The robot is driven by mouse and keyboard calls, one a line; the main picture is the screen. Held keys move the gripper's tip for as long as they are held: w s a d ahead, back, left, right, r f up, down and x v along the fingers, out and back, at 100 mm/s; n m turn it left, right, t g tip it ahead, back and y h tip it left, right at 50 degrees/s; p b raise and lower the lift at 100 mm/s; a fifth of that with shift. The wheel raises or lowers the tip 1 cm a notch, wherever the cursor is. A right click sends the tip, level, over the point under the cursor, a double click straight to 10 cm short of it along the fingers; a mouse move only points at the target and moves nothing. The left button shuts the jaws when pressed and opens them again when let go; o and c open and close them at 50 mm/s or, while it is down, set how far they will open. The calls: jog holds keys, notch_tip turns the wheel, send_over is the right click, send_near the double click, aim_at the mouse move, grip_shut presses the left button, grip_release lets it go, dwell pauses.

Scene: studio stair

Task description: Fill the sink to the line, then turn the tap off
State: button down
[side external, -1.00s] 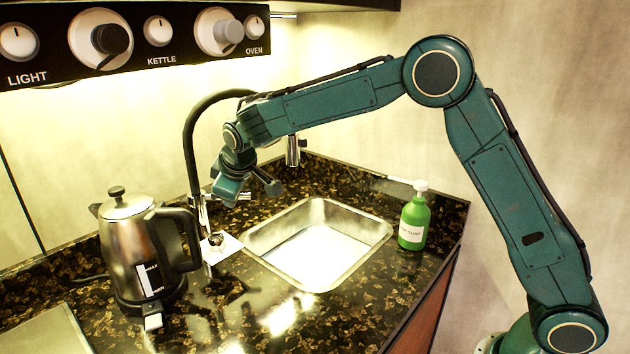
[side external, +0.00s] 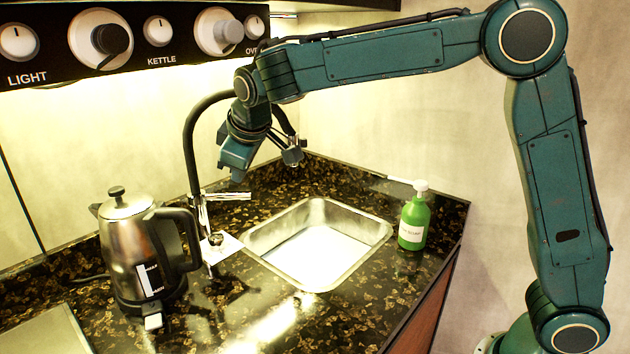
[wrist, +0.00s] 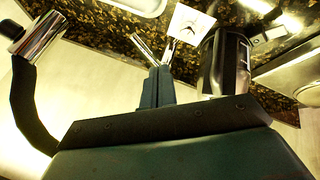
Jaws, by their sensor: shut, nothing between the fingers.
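The metal sink (side external: 257,238) is set in the dark counter; its rim also shows in the wrist view (wrist: 140,5). Its floor looks bright and pale; I cannot make out a fill line or the water level. The tap has a black arched hose (side external: 189,140), a metal spout head hanging behind my wrist, and a lever (side external: 228,196) pointing right from its post. My gripper (side external: 236,178) is shut and empty, above the lever and apart from it in the side view. In the wrist view its fingers (wrist: 155,72) point toward the lever (wrist: 145,48).
A steel kettle (side external: 128,255) stands left of the tap, close to its white base plate (side external: 220,248). A green soap bottle (side external: 413,218) stands right of the sink. A knob panel (side external: 150,55) hangs above at the left.

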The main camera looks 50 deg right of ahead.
aim_at(222, 197)
jog(key=w+d+m+h, duration=0.2)
jog(key=w+m+h, duration=0.3)
jog(key=m, duration=1)
jog(key=shift+w+d+f+t, duration=0.25)
jog(key=shift+w+d+t, duration=0.05)
jog(key=shift+w, duration=0.95)
jog(key=x, duration=1)
jog(key=shift+s+a+f, duration=0.9)
jog(key=shift+s+a, duration=0.2)
jog(key=shift+s, duration=0.15)
jog(key=shift+a, duration=0.1)
